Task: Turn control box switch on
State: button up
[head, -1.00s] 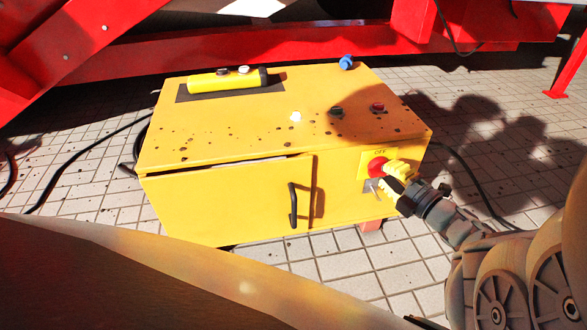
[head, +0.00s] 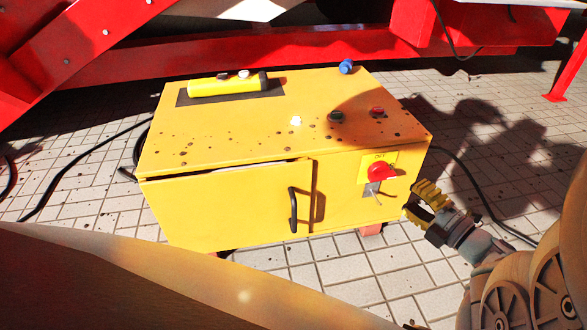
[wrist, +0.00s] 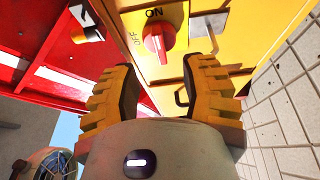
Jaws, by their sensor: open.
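The yellow control box (head: 225,205) stands on the tiled floor. Its red rotary switch (head: 380,173) sits on a yellow plate (head: 378,156) at the right of the front face. In the wrist view my gripper's (wrist: 163,80) yellow ribbed fingers are spread below the switch.
The box has a black door handle (head: 293,210), a small key-like part (head: 373,190) below the switch, and coloured buttons (head: 336,117) on top. A yellow-black cylinder (head: 225,85) lies on top. Red machine beams (head: 260,50) stand behind. Tiled floor (head: 345,265) lies in front.

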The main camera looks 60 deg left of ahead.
jog(key=shift+d, duration=2.15)
